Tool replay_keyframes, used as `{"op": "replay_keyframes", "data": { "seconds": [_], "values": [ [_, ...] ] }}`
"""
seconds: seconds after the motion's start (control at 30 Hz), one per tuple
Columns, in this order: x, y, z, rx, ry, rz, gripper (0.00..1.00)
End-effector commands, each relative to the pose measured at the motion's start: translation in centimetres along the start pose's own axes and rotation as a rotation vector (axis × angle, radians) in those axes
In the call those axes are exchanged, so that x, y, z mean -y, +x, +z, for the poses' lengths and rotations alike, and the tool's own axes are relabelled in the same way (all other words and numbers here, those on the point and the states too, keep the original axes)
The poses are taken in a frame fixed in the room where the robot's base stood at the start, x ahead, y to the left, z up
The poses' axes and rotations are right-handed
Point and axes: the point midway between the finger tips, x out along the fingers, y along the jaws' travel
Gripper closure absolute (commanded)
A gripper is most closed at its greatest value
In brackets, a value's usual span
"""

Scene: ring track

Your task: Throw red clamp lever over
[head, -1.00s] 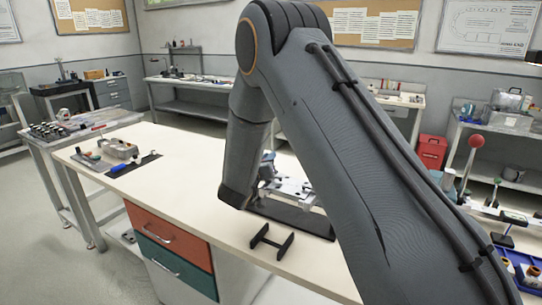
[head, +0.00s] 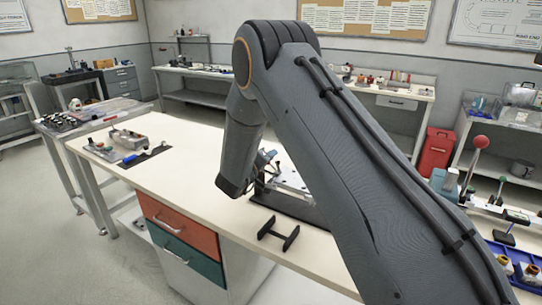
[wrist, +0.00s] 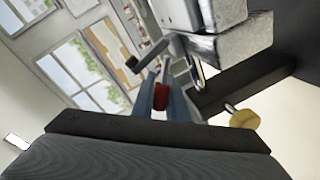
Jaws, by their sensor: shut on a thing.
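In the wrist view, my gripper (wrist: 161,100) has two blue-grey fingers closed around a small red piece, the red clamp lever (wrist: 161,97). Next to it is a block of pale metal (wrist: 225,45), part of the clamp fixture. In the head view, the metal fixture (head: 290,181) stands on a dark base plate on the bench, partly behind my arm. The fingers and the lever are mostly hidden there by my own arm.
The pale workbench (head: 215,160) has a black H-shaped stand (head: 278,233) near its front edge. A grey part on a dark mat (head: 128,143) lies at the left end. A lever with a red ball (head: 481,142) stands at the right. The middle-left of the bench is clear.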

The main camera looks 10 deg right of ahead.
Motion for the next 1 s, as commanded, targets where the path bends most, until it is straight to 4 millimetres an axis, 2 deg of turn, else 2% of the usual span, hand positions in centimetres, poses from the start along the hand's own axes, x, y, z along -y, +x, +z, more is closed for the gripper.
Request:
{"op": "replay_keyframes", "data": {
  "seconds": [0.43, 0.47, 0.57, 1.0],
  "values": [
    [0.05, -0.01, -0.15, 0.0, -0.01, 0.0, 1.0],
    [0.06, -0.01, -0.15, 0.0, -0.01, 0.0, 0.85],
    [0.06, -0.01, -0.12, 0.0, -0.01, 0.0, 0.69],
    [0.23, -0.05, 0.05, 0.0, -0.003, -0.004, 0.68]
  ]
}}
